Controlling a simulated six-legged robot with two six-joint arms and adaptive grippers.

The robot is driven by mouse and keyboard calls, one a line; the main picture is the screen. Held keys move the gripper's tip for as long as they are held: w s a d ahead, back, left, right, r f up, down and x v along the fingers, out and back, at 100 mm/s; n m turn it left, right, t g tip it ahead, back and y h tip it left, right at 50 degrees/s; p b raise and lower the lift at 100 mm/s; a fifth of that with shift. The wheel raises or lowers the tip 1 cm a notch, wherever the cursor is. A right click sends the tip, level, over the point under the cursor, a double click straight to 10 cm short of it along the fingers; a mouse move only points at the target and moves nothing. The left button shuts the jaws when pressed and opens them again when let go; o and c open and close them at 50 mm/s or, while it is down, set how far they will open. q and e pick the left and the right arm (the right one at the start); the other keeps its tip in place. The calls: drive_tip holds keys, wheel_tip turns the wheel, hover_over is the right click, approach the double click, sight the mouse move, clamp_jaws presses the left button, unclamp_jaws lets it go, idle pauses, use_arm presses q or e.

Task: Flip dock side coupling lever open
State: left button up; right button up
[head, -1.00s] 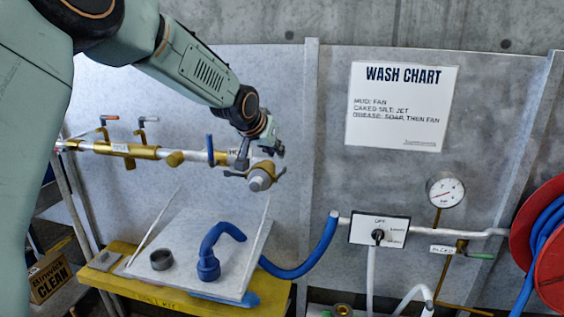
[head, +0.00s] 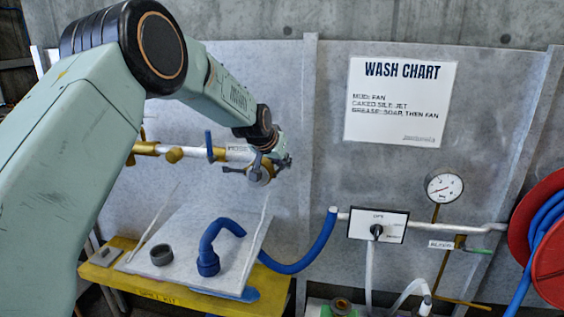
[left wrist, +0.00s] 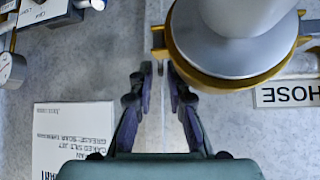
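The coupling (head: 260,177) is a grey, rounded body with brass parts at the right end of the wall pipe marked HOSE. In the left wrist view the coupling (left wrist: 235,45) fills the upper right, with a brass ring around it. A brass piece (left wrist: 158,45) sticks out on its left side, close to my fingertips; I cannot tell whether it is the lever. My left gripper (head: 282,162) is at the coupling's right in the head view. In the wrist view its two dark fingers (left wrist: 157,70) stand a narrow gap apart, with nothing between them. My right gripper is not in view.
A sloped grey board (head: 185,285) on a yellow stand (head: 140,292) holds a blue hose end (head: 208,262) and a dark ring (head: 161,255). A selector box (head: 378,225), gauge (head: 444,187) and red reel (head: 525,230) are at right.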

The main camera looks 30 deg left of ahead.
use_arm(q)
drive_tip(key=shift+s, duration=0.1)
drive_tip(key=shift+c, duration=0.2)
drive_tip(key=shift+a, duration=0.1)
clamp_jaws()
